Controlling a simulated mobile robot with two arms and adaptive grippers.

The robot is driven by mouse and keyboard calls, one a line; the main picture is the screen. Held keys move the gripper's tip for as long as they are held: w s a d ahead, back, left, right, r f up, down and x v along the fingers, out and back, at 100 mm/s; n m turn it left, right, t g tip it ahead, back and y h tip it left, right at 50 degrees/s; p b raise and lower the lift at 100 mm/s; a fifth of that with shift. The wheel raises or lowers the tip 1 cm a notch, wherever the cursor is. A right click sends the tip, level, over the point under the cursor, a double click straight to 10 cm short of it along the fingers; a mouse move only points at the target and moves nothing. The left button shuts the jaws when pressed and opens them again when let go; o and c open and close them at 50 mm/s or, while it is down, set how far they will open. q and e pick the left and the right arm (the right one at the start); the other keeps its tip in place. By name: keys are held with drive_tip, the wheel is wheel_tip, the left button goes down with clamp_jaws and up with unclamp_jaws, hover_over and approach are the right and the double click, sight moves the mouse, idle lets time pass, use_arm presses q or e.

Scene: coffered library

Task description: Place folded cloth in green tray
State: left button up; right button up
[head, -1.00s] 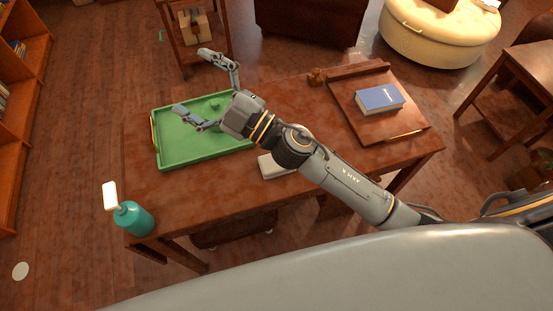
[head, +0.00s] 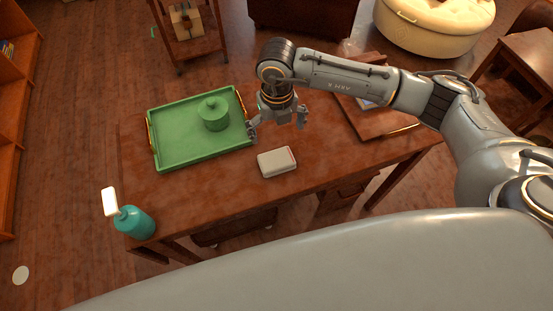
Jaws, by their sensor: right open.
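The folded cloth (head: 277,163) is a small whitish stack lying on the table, right of and in front of the green tray. The green tray (head: 178,150) lies on the left part of the table, with handles at its ends. A green lidded pot (head: 213,114) stands inside it at the right. My right gripper (head: 277,136) is open and empty. It points down above the table, just behind the cloth and beside the tray's right edge, apart from the cloth as far as I can tell. My left gripper is not in view.
The table (head: 215,190) is bare in front of the tray.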

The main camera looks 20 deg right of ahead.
drive_tip(key=p, duration=0.1)
hover_over(276, 159)
wheel_tip(276, 159, down, 8)
drive_tip(key=shift+w+d+r, duration=0.1)
drive_tip(key=shift+d, duration=0.05)
drive_tip(key=f+p, duration=0.1)
drive_tip(key=f, duration=0.3)
drive_tip(key=shift+s, duration=0.2)
drive_tip(key=shift+f, duration=0.6)
drive_tip(key=c, duration=0.8)
drive_tip(key=shift+r, duration=0.15)
